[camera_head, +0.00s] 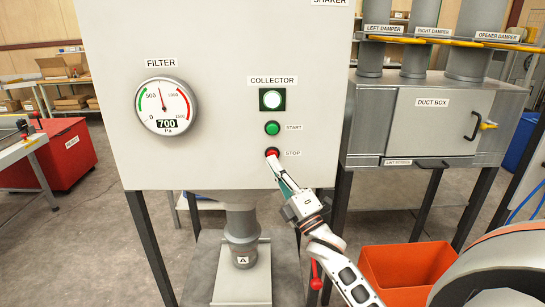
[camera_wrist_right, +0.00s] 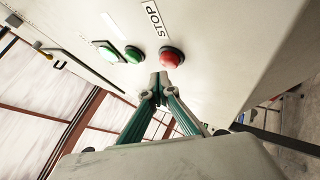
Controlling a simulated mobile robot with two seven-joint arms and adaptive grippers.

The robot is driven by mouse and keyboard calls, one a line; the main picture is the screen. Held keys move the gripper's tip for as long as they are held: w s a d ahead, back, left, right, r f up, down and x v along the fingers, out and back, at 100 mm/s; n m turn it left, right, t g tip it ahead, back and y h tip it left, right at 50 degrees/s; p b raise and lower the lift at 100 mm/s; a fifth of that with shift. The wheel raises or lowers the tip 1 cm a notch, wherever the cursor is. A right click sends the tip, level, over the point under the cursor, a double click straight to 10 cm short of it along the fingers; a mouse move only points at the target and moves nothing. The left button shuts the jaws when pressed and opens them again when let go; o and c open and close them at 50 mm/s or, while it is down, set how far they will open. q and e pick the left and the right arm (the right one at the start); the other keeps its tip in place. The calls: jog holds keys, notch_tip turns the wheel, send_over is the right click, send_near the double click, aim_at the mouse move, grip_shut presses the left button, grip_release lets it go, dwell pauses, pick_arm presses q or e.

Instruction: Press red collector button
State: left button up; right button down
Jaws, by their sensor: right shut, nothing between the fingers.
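The red collector button (camera_head: 272,153) sits on the white cabinet front, beside the STOP label and below the green START button (camera_head: 272,128). My right gripper (camera_head: 276,164) is shut and empty, with its fingertips at the lower edge of the red button. In the right wrist view the red button (camera_wrist_right: 171,58) is just beyond the closed fingertips (camera_wrist_right: 159,76); I cannot tell whether they touch it. The collector lamp (camera_head: 271,100) above is lit pale green-white. My left gripper is not in view.
The filter gauge (camera_head: 167,106) reads 700 Pa on the cabinet's left. A duct box (camera_head: 432,122) stands at the right, with an orange bin (camera_head: 405,262) below it. A red crate (camera_head: 68,150) is on the floor at the far left.

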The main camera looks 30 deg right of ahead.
jog(key=shift+w+d, duration=0.1)
dwell(0.3)
jog(key=shift+w+d, duration=0.15)
jog(key=shift+w, duration=0.15)
jog(key=shift+w+d, duration=0.25)
jog(key=shift+w, duration=0.15)
dwell(0.9)
dwell(0.3)
jog(key=shift+s+a, duration=0.5)
jog(key=shift+s, duration=0.3)
jog(key=s+a, duration=0.1)
jog(key=s, duration=0.2)
jog(key=s+a+p, duration=0.1)
jog(key=shift+s+a, duration=0.15)
jog(key=shift+a, duration=0.15)
